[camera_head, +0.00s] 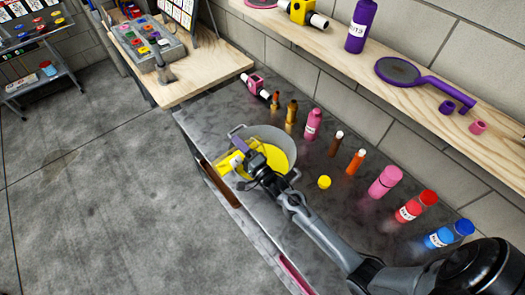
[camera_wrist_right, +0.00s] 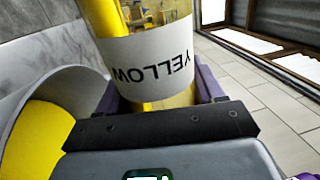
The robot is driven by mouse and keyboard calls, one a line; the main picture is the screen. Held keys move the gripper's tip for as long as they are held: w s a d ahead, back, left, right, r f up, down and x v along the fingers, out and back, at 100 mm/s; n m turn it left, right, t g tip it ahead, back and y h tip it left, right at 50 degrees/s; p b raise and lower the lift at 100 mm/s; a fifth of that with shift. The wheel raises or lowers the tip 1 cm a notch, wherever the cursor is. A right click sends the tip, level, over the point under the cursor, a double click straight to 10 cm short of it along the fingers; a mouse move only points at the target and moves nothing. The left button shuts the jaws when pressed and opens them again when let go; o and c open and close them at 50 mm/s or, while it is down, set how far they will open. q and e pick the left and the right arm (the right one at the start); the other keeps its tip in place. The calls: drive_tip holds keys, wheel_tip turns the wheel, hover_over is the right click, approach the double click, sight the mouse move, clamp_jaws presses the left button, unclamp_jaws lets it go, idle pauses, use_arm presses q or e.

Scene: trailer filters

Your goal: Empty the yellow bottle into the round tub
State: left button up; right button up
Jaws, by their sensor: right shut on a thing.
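My right gripper (camera_head: 240,150) is shut on the yellow bottle (camera_head: 226,158), at the left side of the round tub (camera_head: 283,137). The bottle looks tipped over in the head view. In the right wrist view, the bottle (camera_wrist_right: 142,68) fills the space between the purple fingers, its white YELLOW label reading upside down. Its mouth is out of sight there. The tub is grey with handles and has a yellow pool (camera_head: 278,160) inside. Its curved wall (camera_wrist_right: 55,85) shows at the left of the wrist view. My left gripper is not in view.
A yellow cap (camera_head: 324,182) lies on the grey counter right of the tub. Pink (camera_head: 313,123), brown, orange, red (camera_head: 416,206) and blue (camera_head: 448,234) bottles line the counter's back. A wooden shelf (camera_head: 405,85) runs above. Open floor (camera_head: 90,190) lies left.

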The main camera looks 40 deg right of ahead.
drive_tip(key=shift+w+m, duration=0.1)
drive_tip(key=shift+m, duration=0.2)
idle(0.4)
drive_tip(key=shift+d, duration=0.1)
idle(0.6)
drive_tip(key=shift+f+m, duration=0.1)
drive_tip(key=shift+m, duration=0.4)
drive_tip(key=shift+d+m+h+p, duration=0.15)
drive_tip(key=shift+m+h+p, duration=0.15)
drive_tip(key=shift+m+p, duration=0.1)
idle(0.4)
drive_tip(key=shift+f, duration=0.1)
drive_tip(key=shift+d+m, duration=0.1)
drive_tip(key=shift+m, duration=0.2)
drive_tip(key=shift+f+m, duration=0.1)
drive_tip(key=shift+m, duration=0.2)
drive_tip(key=shift+d, duration=0.1)
